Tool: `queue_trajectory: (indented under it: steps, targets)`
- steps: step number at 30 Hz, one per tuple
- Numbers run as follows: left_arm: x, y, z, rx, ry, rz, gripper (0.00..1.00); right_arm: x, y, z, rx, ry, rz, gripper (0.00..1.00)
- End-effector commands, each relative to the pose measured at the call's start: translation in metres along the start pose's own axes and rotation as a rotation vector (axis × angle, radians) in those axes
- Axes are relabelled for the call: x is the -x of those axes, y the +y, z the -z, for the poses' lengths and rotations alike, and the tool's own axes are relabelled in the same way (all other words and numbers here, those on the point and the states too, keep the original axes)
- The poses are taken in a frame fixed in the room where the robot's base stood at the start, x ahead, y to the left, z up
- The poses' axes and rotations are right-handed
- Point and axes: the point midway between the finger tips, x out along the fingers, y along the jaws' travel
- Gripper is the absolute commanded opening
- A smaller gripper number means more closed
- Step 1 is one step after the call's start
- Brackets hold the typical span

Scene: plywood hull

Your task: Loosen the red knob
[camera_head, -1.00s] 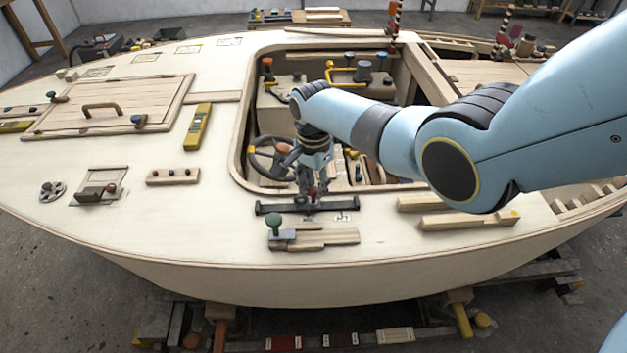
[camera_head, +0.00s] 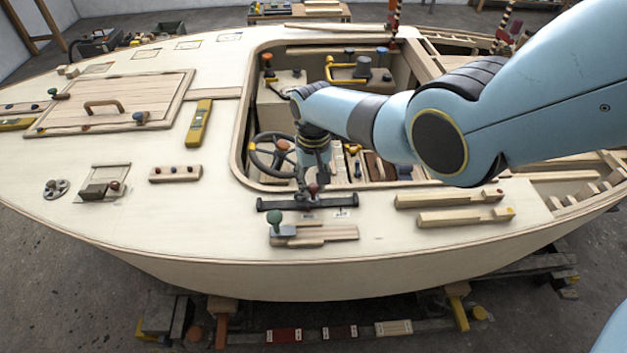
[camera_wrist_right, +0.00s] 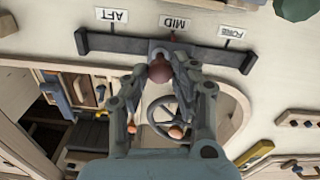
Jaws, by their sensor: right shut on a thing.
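The dark red knob (camera_wrist_right: 159,71) sits on a slide on a dark bar (camera_wrist_right: 215,54), in line with the MID label (camera_wrist_right: 175,22) in the right wrist view. In the head view, the knob (camera_head: 313,188) shows small at the middle of the bar (camera_head: 345,203), on the near side deck. My right gripper (camera_wrist_right: 160,76) is shut on the knob, with one finger on each side of it. In the head view, my right gripper (camera_head: 311,184) comes down on it from above. My left gripper is not in view.
AFT (camera_wrist_right: 112,15) and FORE-side (camera_wrist_right: 236,33) labels flank the bar. A green knob (camera_head: 275,217) on a wooden block stands just in front of the bar. The cockpit opening with a steering wheel (camera_head: 262,158) lies behind. Wooden bars (camera_head: 450,199) lie to the right.

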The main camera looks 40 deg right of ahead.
Motion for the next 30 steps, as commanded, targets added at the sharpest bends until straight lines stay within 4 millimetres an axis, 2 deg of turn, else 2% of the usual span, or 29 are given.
queue_trajectory:
  steps: [30]
  targets:
    - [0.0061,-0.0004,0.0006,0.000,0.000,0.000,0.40,-0.0013,0.0001,-0.0015,0.963,-0.002,0.001,0.00]
